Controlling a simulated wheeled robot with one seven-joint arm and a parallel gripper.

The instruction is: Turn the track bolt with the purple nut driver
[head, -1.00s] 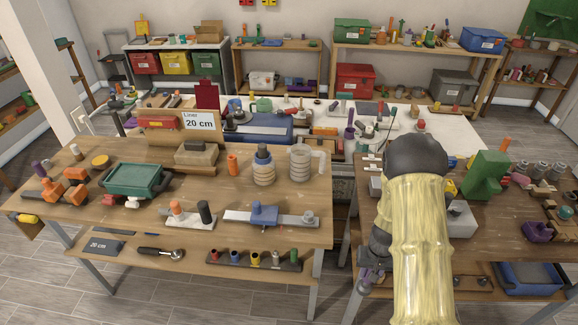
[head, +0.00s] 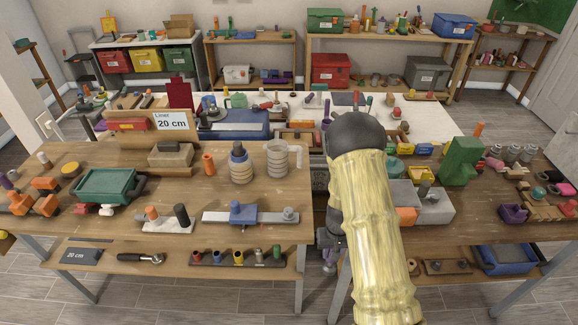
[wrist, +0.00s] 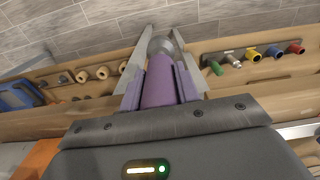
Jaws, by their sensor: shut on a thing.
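My gripper (wrist: 161,88) is shut on the purple nut driver (wrist: 160,75). In the wrist view the driver lies between the finger pads, with its grey metal end (wrist: 162,43) pointing away from me. In the head view the gripper hangs low by the gap between the two front tables, largely hidden by my arm. A grey metal track (head: 222,217) with a blue carriage (head: 243,213) lies near the front edge of the left table. A grey bolt-like knob (head: 289,214) stands at its right end. I cannot tell for sure that this is the track bolt.
A rack of coloured sockets (head: 238,259) and a black-handled ratchet (head: 140,258) lie on the left table's lower shelf. A white block with orange and black pegs (head: 165,222) stands left of the track. The right table holds a green block (head: 462,162) and a grey box (head: 430,207).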

